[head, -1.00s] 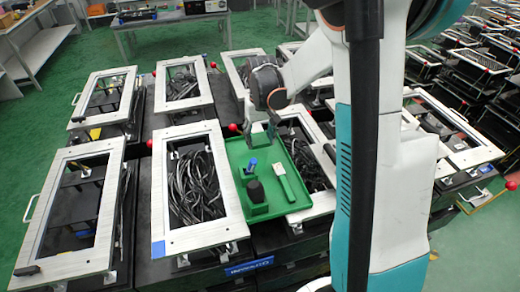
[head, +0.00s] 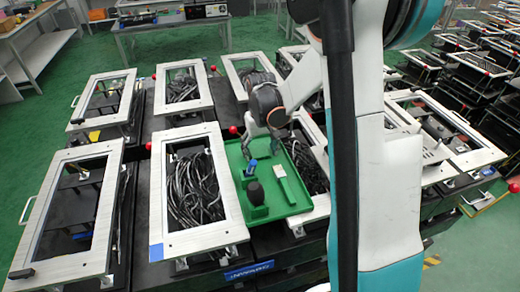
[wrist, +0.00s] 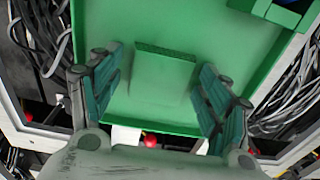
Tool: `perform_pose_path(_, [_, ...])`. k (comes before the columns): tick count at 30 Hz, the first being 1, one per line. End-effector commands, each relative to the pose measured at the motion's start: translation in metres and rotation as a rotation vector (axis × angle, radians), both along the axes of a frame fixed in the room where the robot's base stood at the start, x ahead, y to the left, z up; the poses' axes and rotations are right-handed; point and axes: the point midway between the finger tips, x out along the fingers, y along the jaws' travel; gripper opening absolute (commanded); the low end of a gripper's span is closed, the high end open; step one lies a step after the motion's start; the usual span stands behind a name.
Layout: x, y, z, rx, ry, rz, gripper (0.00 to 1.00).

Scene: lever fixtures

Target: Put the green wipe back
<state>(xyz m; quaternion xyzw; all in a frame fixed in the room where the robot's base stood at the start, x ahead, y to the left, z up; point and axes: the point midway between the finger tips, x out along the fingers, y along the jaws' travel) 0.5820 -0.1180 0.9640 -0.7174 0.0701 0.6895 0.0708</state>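The green tray (head: 276,213) lies among the lever fixtures and holds several items. In the wrist view, a flat green block (wrist: 158,78) with a darker top edge, which looks like the green wipe, lies on the tray floor (wrist: 215,30). My gripper (wrist: 160,75) is spread open, one finger on each side of the block with gaps showing. In the head view my gripper (head: 268,140) is over the tray's far part. The block cannot be made out there. Its exact height relative to my fingertips cannot be told.
A blue item (head: 250,167), a black item (head: 255,193) on a green base, and a white-and-green item (head: 285,187) are in the tray. Framed boxes of black cables (head: 194,190) stand close on both sides. A red knob (head: 233,129) is beyond the tray.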

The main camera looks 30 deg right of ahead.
Motion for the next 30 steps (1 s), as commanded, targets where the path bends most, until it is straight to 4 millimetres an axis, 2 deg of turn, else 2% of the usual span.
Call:
perform_pose_path(9, [0.0,0.0,0.001,0.0,0.0,0.0,0.73])
perform_pose_path(13, [0.0,0.0,0.011,0.0,0.0,0.0,0.73])
perform_pose_path(24, [-0.003,0.0,0.085,0.0,0.0,0.0,0.73])
perform_pose_path(30, [-0.004,0.0,0.113,0.0,0.0,0.0,0.73])
